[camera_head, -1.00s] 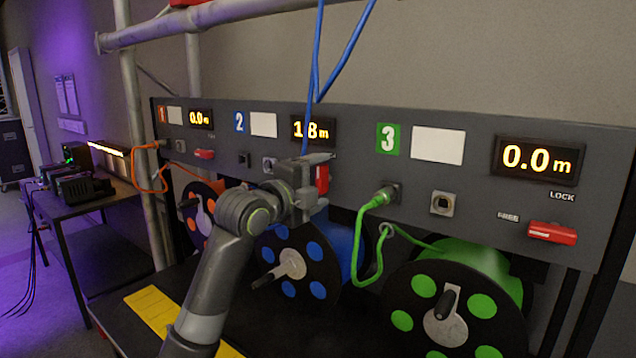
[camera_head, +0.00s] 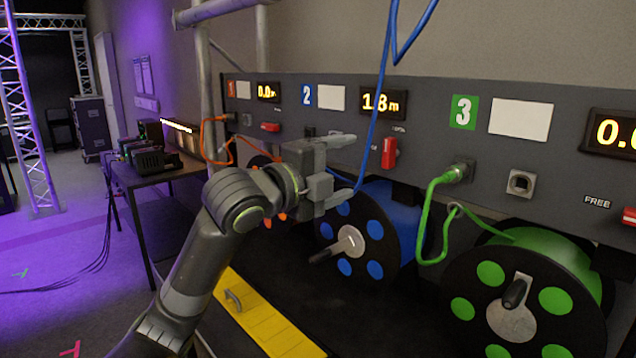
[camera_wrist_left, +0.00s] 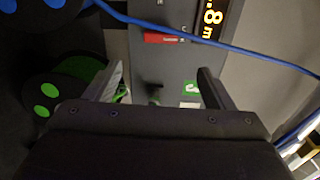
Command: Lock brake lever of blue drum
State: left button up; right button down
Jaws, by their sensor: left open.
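The blue drum (camera_head: 408,222) sits under the panel section marked 2. The lever also shows in the left wrist view (camera_wrist_left: 165,38), beyond the fingers and off to the upper side. My left gripper (camera_head: 345,170) is open and empty, left of the lever and apart from it. A blue cable (camera_head: 376,105) hangs between gripper and lever and crosses the left wrist view. My right gripper is not in view.
The green drum (camera_head: 575,275) with its green cable (camera_head: 428,215) stands to the right. Red levers of the neighbouring sections, such as lever 1 (camera_head: 270,127), lie flat. A yellow plate with a handle (camera_head: 262,318) lies below my arm. A table (camera_head: 165,174) with devices stands at left.

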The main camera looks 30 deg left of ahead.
pick_arm(q)
jog(key=shift+b+v, duration=0.45)
jog(key=shift+v, duration=2.05)
